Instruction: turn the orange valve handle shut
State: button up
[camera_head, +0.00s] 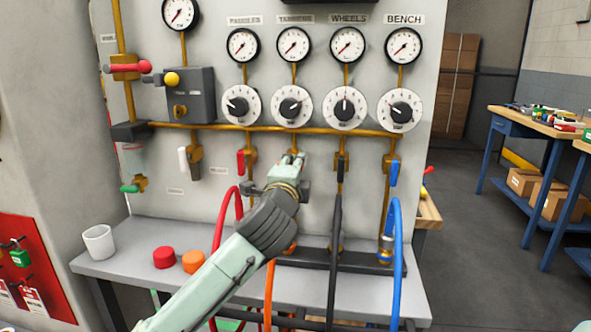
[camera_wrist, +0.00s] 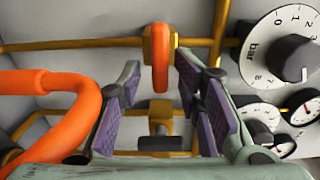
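The orange valve handle (camera_wrist: 160,62) shows in the wrist view on a brass valve body, with its long side running up and down the picture. My gripper (camera_wrist: 155,90) is open, with its two purple-padded fingers apart. The handle appears in the gap between the fingertips, nearer the right finger; I cannot tell whether they touch. In the head view my gripper (camera_head: 289,162) is at the panel below the second dial, and it hides the orange handle there.
The red (camera_head: 240,163), black (camera_head: 341,165) and blue (camera_head: 394,173) handles hang on neighbouring pipes. An orange hose (camera_wrist: 65,88) curves close left of my gripper in the wrist view. A shelf (camera_head: 140,240) below holds a white cup (camera_head: 99,242) and two caps.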

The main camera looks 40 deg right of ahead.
jog(key=shift+s+a, duration=0.1)
jog(key=v, duration=1.1)
jog(key=shift+s+a, duration=0.25)
jog(key=shift+a, duration=0.1)
